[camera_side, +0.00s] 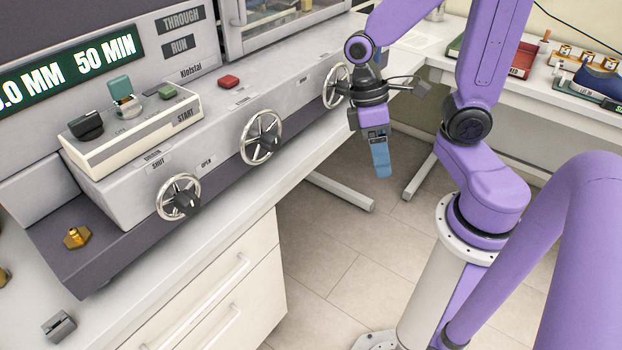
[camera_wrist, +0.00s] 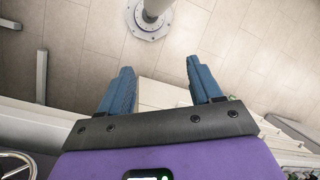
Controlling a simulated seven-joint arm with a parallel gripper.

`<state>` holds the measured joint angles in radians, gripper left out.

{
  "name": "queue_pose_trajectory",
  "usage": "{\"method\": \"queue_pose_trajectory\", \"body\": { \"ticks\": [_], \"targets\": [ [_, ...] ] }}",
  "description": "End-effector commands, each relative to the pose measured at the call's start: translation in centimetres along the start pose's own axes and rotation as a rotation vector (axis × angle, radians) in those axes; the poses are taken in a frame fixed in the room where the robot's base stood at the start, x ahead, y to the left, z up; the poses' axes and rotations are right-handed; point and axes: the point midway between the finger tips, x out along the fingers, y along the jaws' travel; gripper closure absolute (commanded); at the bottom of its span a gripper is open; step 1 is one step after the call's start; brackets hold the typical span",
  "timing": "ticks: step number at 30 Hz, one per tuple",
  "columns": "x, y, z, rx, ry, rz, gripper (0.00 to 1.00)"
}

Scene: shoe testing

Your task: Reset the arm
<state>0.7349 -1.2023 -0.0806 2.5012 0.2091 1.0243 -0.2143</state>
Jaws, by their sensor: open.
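My gripper (camera_side: 379,158) hangs from the purple arm with its blue fingers pointing down, in front of the right end of the grey machine. In the side view the fingers overlap, one behind the other. In the wrist view my gripper (camera_wrist: 160,88) shows two blue fingers wide apart with nothing between them. Below them are the tiled floor, a white cabinet front and my white base column. The gripper touches nothing that I can see.
The grey machine (camera_side: 300,103) carries several handwheels (camera_side: 261,137), a red button (camera_side: 229,82) and a control box (camera_side: 135,130). A brass fitting (camera_side: 77,237) and a grey block (camera_side: 59,326) lie at the lower left. Trays (camera_side: 500,62) stand on the back bench. Open floor (camera_side: 330,240) lies below the gripper.

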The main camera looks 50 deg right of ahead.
Motion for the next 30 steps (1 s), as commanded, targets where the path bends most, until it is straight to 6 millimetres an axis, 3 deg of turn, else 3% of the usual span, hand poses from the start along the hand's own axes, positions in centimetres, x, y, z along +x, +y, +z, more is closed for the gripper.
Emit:
{"method": "queue_pose_trajectory", "body": {
  "ticks": [18, 30],
  "targets": [
    [-1.0, -6.2, 2.0, -0.504, 0.217, 0.252, 0.36],
    [-1.1, -7.0, 2.3, -0.552, 0.243, 0.265, 0.36]
  ]
}}
